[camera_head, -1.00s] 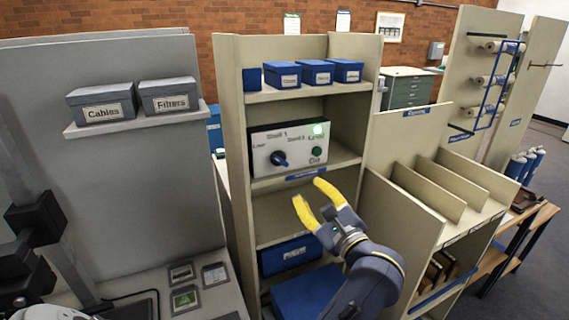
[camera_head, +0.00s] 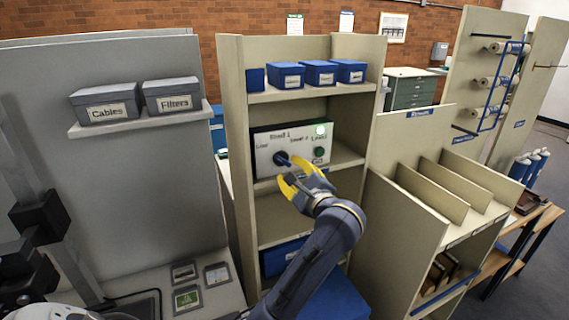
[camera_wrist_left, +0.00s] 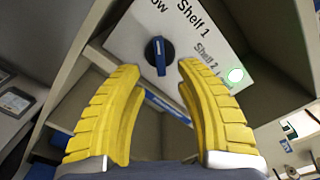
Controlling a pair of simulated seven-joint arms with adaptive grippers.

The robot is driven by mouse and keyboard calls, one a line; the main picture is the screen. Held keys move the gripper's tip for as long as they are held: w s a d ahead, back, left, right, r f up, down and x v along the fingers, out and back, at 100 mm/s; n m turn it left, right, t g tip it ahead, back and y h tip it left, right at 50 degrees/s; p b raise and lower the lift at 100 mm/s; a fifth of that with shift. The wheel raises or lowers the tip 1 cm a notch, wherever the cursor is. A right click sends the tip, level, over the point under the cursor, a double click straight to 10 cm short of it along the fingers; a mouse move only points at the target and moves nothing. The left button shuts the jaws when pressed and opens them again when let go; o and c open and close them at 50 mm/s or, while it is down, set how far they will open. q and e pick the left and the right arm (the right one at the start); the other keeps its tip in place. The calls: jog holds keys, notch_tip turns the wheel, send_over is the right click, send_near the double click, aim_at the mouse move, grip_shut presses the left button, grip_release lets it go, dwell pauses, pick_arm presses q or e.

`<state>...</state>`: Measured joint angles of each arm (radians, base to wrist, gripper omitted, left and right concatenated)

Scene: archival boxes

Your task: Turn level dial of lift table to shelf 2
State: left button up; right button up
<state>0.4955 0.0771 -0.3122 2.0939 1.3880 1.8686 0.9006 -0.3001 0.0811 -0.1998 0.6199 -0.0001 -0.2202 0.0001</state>
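The control panel (camera_head: 265,147) is a white plate on the middle shelf of the beige rack, with Low, Shelf 1 and Shelf 2 labels. Its round dark level dial (camera_head: 281,158) has a blue bar. In the left wrist view the dial (camera_wrist_left: 158,60) shows ahead, between the two fingertips, with its bar near upright in the picture. My left gripper (camera_head: 293,173) has yellow fingers, open and empty, just in front of the dial. Whether the fingers touch it cannot be told. A lit green lamp (camera_head: 320,130) and a green button (camera_head: 319,152) are at the panel's right. My right gripper is out of view.
Small blue boxes (camera_head: 320,72) stand on the shelf above the panel. Grey boxes labelled Cables (camera_head: 106,103) and Filters (camera_head: 172,96) sit on a ledge at left. A beige divider rack (camera_head: 400,230) stands close at the right of my arm.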

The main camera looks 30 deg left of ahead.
aim_at(285, 163)
pick_arm(q)
jog(key=shift+x, duration=2.85)
jog(key=shift+o, duration=0.3)
grip_shut()
